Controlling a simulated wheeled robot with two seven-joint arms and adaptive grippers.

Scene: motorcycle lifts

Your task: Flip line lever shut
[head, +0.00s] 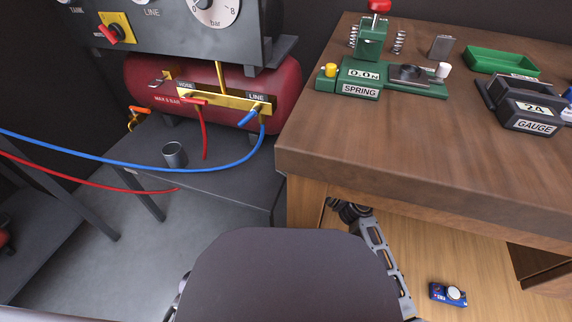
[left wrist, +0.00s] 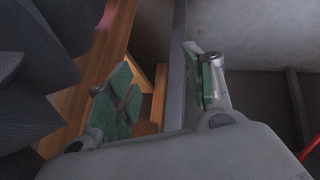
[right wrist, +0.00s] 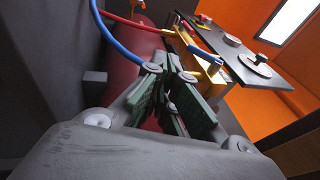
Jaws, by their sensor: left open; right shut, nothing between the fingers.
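The blue line lever (head: 248,117) sits below the LINE label on the brass manifold (head: 225,100), slanting down to the left. The blue hose (head: 130,166) runs from beside it. In the right wrist view the blue lever (right wrist: 203,52) stands out from the brass manifold (right wrist: 212,75), beyond the fingers. My right gripper (right wrist: 173,92) is shut and empty, apart from the lever in that picture. My left gripper (left wrist: 160,88) is open and empty, with wooden parts and a grey post behind it. I cannot clearly make out either set of fingertips in the head view.
A red lever (head: 190,101) and red hose (head: 204,135) are left of the line lever. The red tank (head: 135,78) is behind. A grey cup (head: 174,154) stands on the shelf below. The wooden bench (head: 340,130) stands to the right, carrying a green spring tester (head: 395,82).

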